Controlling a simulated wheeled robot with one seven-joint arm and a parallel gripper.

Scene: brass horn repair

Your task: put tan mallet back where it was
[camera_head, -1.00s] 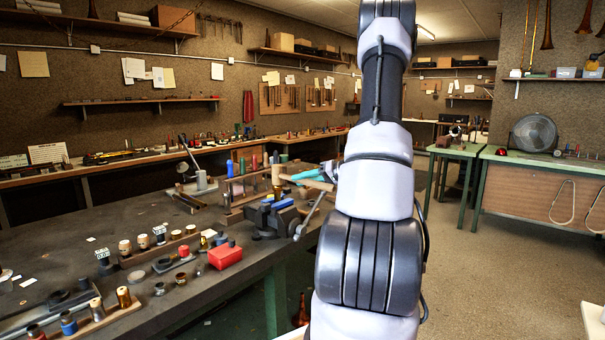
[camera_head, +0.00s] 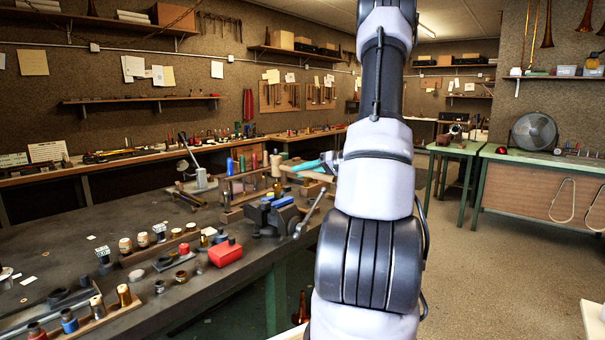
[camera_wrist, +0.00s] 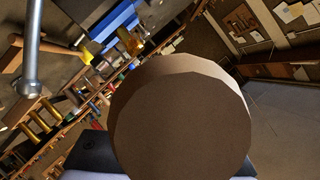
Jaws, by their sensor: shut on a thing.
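The tan mallet shows in the head view as an upright tan head (camera_head: 276,163) above the back of the workbench, beside a small wooden tool rack (camera_head: 236,196). In the wrist view its round brown head (camera_wrist: 182,122) fills the lower middle, close to the camera. My gripper (camera_head: 329,162) is shut on the mallet, to the right of its head, partly hidden by my arm. A turquoise length shows between the head and my gripper. The fingers' exact grip is hidden. I cannot tell whether the mallet touches the rack.
A vise with blue jaws (camera_head: 270,214) and a steel bar stands on the bench (camera_head: 190,300) just below my gripper. A red box (camera_head: 225,253) and several small cylinders lie nearer and left. Another green bench (camera_head: 540,164) stands at the right, with open floor before it.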

